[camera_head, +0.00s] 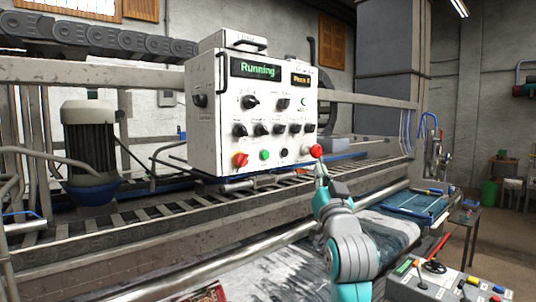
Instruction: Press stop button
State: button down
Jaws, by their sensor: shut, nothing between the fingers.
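A white control box (214,128) stands over the machine at centre. Its left display (255,70) reads "Running" in green. Along its lower edge are a red knob (240,160), a green button (264,155), a black button (285,153) and a red mushroom-shaped button (316,151) at the right corner. No stop label is legible. My gripper (320,168) is shut and empty, pointing up just below the right red button in the picture. I cannot tell whether it touches that button. My arm rises from the lower right.
Metal rails (400,103) and a slatted conveyor (130,208) run across behind my arm. A second control panel (432,283) with buttons is at lower right. A motor (88,140) stands at left. A blue tray (412,203) lies right of my arm.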

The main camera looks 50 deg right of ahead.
aim_at(285, 152)
jog(key=shift+s+a+r+h, duration=0.1)
jog(key=shift+r+h, duration=0.2)
jog(key=shift+r, duration=1.45)
jog(key=shift+w+d, duration=0.35)
jog(key=shift+w, duration=1.1)
jog(key=shift+w+d, duration=0.3)
jog(key=shift+w, duration=1.1)
jog(key=shift+w+d, duration=0.35)
jog(key=shift+w, duration=1.5)
jog(key=shift+w+d, duration=0.15)
jog(key=shift+w, duration=0.25)
jog(key=shift+s, duration=0.8)
jog(key=shift+s+a, duration=0.15)
jog(key=shift+a, duration=0.05)
